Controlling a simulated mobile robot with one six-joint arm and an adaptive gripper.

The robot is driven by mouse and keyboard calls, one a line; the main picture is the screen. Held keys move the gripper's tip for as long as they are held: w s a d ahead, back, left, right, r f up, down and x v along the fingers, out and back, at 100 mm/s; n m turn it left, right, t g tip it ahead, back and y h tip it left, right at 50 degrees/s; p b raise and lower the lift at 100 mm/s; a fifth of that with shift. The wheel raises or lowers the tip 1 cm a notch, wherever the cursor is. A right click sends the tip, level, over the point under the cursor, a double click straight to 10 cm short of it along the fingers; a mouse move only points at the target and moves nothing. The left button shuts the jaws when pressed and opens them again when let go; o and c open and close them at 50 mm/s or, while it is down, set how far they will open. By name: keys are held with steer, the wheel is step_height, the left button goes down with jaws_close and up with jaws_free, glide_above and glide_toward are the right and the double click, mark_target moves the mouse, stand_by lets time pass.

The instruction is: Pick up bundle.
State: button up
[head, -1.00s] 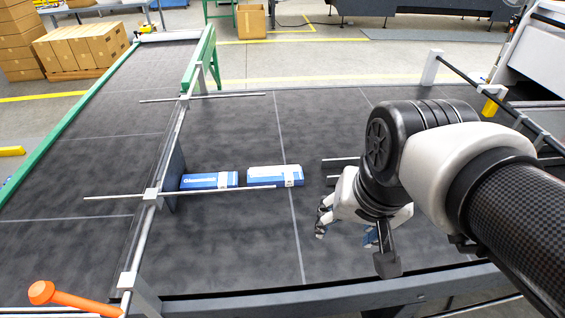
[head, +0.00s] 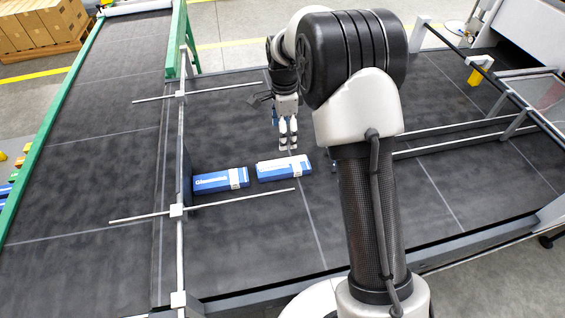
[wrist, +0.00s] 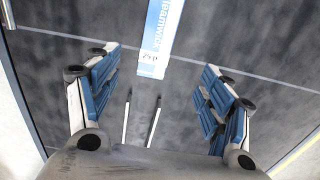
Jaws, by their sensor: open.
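Two blue and white bundles lie flat in a row on the dark belt in the head view: the left bundle (head: 221,180) and the right bundle (head: 284,169). They are close together with a small gap. My gripper (head: 288,146) appears just behind the right bundle there, pointing down. In the wrist view, my gripper (wrist: 160,100) is open and empty, with blue-padded fingers spread wide. One bundle (wrist: 160,35) lies ahead of the fingers at the top centre, its white labelled end toward me, its far end cut off. It appears to be the right one.
A guide plate (head: 184,165) stands just left of the bundles. A thin metal rod (head: 240,202) crosses in front of them, and another rod (head: 225,90) crosses behind. Parallel rails (head: 450,138) run off to the right. The belt's front middle (head: 265,245) is clear.

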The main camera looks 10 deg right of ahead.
steer(key=b, duration=0.2)
glide_above(283, 166)
step_height(283, 166, down, 11)
steer(key=shift+w+d+f, duration=0.1)
steer(key=shift+d, duration=0.05)
step_height(283, 166, down, 5)
steer(key=shift+f+b, duration=0.1)
steer(key=shift+b, duration=0.65)
steer(key=c, duration=1.2)
